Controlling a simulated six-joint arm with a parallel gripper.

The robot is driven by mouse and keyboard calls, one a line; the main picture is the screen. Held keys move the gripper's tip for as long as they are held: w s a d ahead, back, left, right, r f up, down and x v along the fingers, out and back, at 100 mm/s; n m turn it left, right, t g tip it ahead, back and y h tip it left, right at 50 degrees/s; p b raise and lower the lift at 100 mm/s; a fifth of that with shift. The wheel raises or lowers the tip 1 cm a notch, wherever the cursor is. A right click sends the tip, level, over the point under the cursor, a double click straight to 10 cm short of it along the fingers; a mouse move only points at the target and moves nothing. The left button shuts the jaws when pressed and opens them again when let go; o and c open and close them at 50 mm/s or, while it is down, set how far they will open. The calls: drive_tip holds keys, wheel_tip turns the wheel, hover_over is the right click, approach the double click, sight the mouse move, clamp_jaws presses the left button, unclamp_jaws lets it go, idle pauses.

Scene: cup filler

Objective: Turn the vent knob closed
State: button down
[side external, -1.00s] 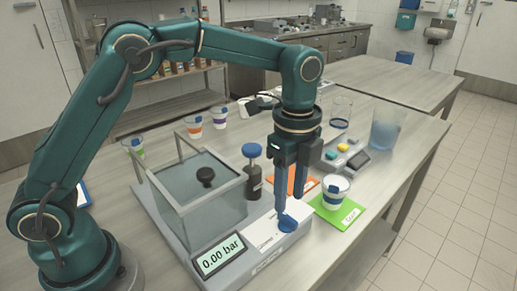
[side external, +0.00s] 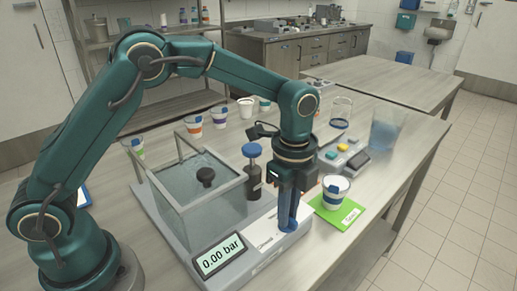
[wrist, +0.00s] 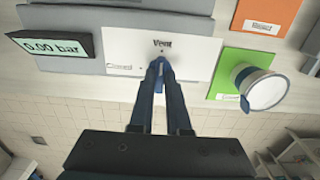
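The vent knob (wrist: 160,84) is blue and sits on the white panel (wrist: 120,44) of the grey station, beside the printed word "Vent". "Closed" is printed to the left of it in the wrist view. My gripper (side external: 287,222) points straight down at the knob, its two dark blue fingers on either side of the knob's narrow handle. In the wrist view my gripper (wrist: 161,66) looks shut on the knob, with the fingertips close together. The fingers hide most of the knob, so its exact angle is hard to tell. The display (side external: 218,256) reads 0.00 bar.
A clear tank (side external: 205,205) with a black knob and a blue-topped plunger (side external: 253,151) stand left of my gripper. A blue-banded cup (side external: 333,190) stands on a green card (side external: 347,217) close on the right. A button box (side external: 344,151) lies behind.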

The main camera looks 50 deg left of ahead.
drive_tip(key=shift+n, duration=0.4)
drive_tip(key=n, duration=0.8)
drive_tip(key=shift+n, duration=0.3)
drive_tip(key=n, duration=0.4)
drive_tip(key=shift+r+n, duration=0.1)
drive_tip(key=shift+n, duration=2.1)
drive_tip(key=c, duration=0.9)
unclamp_jaws()
